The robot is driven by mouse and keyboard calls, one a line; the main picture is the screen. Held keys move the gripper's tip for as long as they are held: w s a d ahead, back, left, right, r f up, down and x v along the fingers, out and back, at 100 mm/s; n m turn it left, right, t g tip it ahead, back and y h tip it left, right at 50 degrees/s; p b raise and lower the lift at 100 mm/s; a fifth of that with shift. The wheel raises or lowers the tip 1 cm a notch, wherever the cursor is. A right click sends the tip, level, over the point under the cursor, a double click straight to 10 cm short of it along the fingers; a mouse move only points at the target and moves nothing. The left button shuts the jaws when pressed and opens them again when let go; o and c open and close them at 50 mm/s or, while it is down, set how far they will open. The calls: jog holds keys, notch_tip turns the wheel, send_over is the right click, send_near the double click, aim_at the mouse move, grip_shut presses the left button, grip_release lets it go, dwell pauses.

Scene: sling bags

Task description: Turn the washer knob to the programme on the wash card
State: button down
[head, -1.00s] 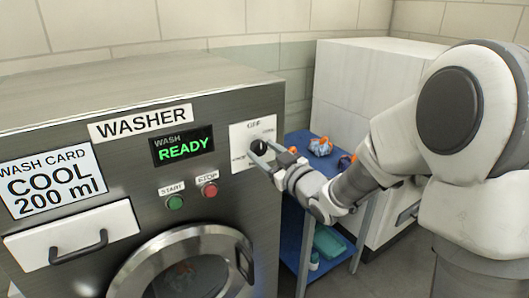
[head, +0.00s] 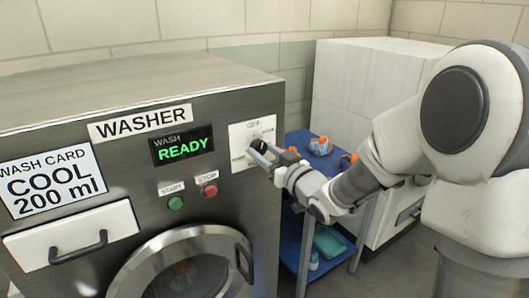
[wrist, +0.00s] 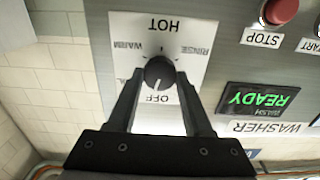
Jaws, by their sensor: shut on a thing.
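The washer knob (head: 259,146) is black and round, on a white dial plate (head: 240,134) at the washer's upper right. In the wrist view the knob (wrist: 158,70) shows from above my fingers, the picture upside down, its white mark toward OFF. HOT, WARM and RINSE are readable; another label is partly hidden by a finger. My gripper (head: 262,152), also in the wrist view (wrist: 158,78), is shut on the knob, a finger on each side. The wash card (head: 54,182) reads COOL 200 ml. The display (head: 182,146) reads WASH READY.
A green START button (head: 175,203) and red STOP button (head: 210,190) sit left of the dial. Below are a drawer (head: 70,236) and round door (head: 180,270). A blue cart (head: 325,165) with items and a white cabinet (head: 370,90) stand right.

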jog(key=m+p, duration=0.1)
jog(key=m, duration=0.3)
jog(key=shift+r+m, duration=0.1)
jog(key=shift+m, duration=0.2)
jog(key=shift+m+p, duration=0.75)
jog(key=shift+m, duration=1.15)
jog(key=shift+c, duration=1.5)
grip_release()
